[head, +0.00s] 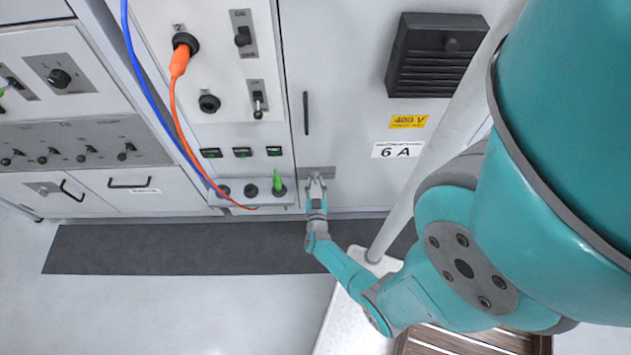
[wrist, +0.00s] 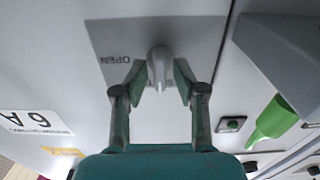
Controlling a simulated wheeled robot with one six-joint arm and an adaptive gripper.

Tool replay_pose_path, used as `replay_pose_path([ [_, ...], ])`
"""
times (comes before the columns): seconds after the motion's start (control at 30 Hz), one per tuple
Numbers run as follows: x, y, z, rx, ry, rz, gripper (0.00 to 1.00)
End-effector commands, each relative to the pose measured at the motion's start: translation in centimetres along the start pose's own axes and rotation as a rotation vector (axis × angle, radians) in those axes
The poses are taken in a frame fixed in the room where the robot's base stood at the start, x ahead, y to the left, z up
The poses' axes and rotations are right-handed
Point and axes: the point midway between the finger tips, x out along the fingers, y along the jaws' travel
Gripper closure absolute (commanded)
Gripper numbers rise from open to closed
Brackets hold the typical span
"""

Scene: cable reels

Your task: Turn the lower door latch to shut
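The lower door latch is a small grey handle (wrist: 157,64) on a grey plate (wrist: 190,42) low on the cabinet door. The plate reads "OPEN" upside down in the wrist view, left of the handle. The handle points along the image's vertical there. My gripper (wrist: 160,75) is at the latch, its two fingers parted on either side of the handle. A narrow gap seems to show beside the handle; contact is not clear. In the head view my gripper (head: 316,180) reaches the plate (head: 325,172) and hides most of the handle.
The door (head: 350,90) carries a slim dark handle (head: 306,113), a vent (head: 435,54), and "400 V" and "6 A" labels. Left of it, a panel has an orange plug (head: 180,60) with a hanging cable, a blue cable (head: 150,95) and a green plug (head: 277,185). A grey pole (head: 430,150) stands beside my arm.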

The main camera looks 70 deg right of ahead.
Motion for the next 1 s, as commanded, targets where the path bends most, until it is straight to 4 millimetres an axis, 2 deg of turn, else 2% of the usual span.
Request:
replay_pose_path([
  [0.3,-5.5,0.0,0.1,-0.001,-0.002,-0.005,0.62],
  [0.5,-8.2,0.0,0.1,0.000,-0.002,-0.005,0.62],
  [0.73,-10.2,-0.1,0.0,0.002,-0.001,-0.004,0.62],
  [1.0,-10.9,0.0,0.0,0.000,-0.001,0.000,0.62],
])
